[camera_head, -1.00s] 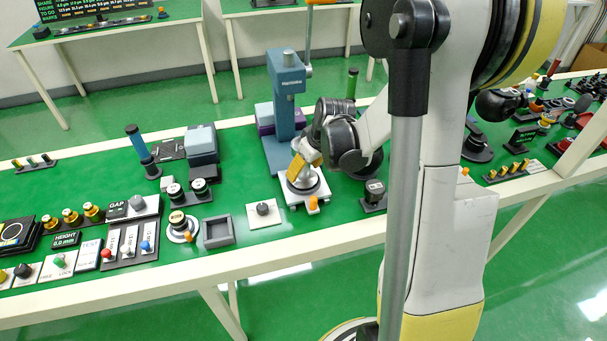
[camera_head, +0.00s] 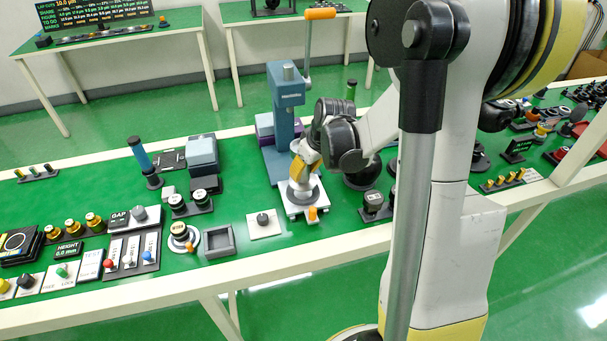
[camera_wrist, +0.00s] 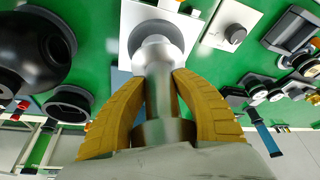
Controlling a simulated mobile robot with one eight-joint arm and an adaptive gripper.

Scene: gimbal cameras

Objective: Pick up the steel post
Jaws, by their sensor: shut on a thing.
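The steel post (camera_wrist: 158,88) is a grey metal cylinder with a wider collar near my palm. In the wrist view it stands between the two yellow fingers of my gripper (camera_wrist: 160,100), which are shut on it from both sides. The far end of the post points at a round grey seat on a white plate (camera_wrist: 165,15); I cannot tell whether it touches the seat. In the head view my gripper (camera_head: 306,172) is low over the white plate (camera_head: 318,206) at the foot of the blue press (camera_head: 284,95). The post is mostly hidden there.
The blue press column with its orange-tipped lever (camera_head: 320,13) stands just behind my gripper. A white plate with a black knob (camera_head: 263,222) and a grey square tray (camera_head: 218,241) are to the left. A black round object (camera_wrist: 35,50) is close by in the wrist view.

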